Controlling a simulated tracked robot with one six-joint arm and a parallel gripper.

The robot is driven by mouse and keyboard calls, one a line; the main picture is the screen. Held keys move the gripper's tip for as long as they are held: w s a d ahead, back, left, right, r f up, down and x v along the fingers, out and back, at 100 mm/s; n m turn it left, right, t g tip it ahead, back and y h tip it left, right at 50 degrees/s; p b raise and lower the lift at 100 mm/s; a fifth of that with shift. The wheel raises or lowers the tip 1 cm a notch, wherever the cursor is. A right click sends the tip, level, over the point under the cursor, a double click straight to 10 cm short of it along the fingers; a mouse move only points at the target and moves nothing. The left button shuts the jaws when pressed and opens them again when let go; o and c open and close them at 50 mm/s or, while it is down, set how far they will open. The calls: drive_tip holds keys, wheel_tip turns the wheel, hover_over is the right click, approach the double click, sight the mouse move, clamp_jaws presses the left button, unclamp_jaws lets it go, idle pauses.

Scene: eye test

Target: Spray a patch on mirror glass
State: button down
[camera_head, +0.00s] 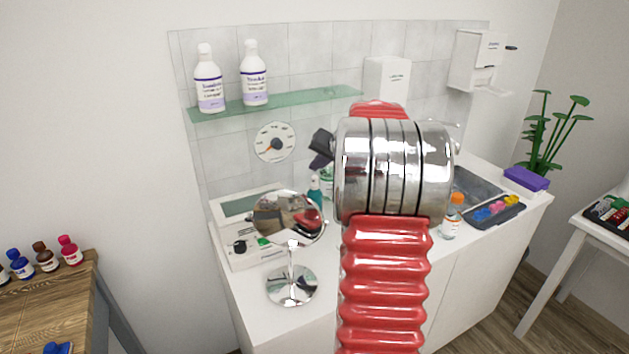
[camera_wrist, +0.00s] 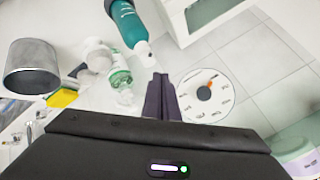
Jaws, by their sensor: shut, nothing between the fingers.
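A round mirror (camera_head: 275,222) stands upright on a chrome stand with a round base, on the white counter in the head view. It reflects something red. A teal bottle (camera_head: 315,190) stands just behind the mirror's right edge; it shows large with a pale tip in the wrist view (camera_wrist: 127,22). A clear bottle with green markings (camera_wrist: 120,79) stands near it; I cannot tell which is a sprayer. My gripper (camera_head: 317,164) is shut and empty in front of the wall, above the bottles and apart from them. Its closed dark fingers show in the wrist view (camera_wrist: 161,88).
A glass shelf (camera_head: 290,102) with two white bottles is on the tiled wall above a dial (camera_head: 274,142). A white device (camera_head: 245,250) stands behind the mirror. An orange-capped bottle (camera_head: 451,222) and a dark tray (camera_head: 497,217) are at right. My red arm hides the counter's middle.

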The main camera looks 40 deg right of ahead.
drive_tip(key=shift+f, duration=1.05)
idle(1.1)
drive_tip(key=shift+r, duration=1.1)
drive_tip(key=shift+r, duration=3)
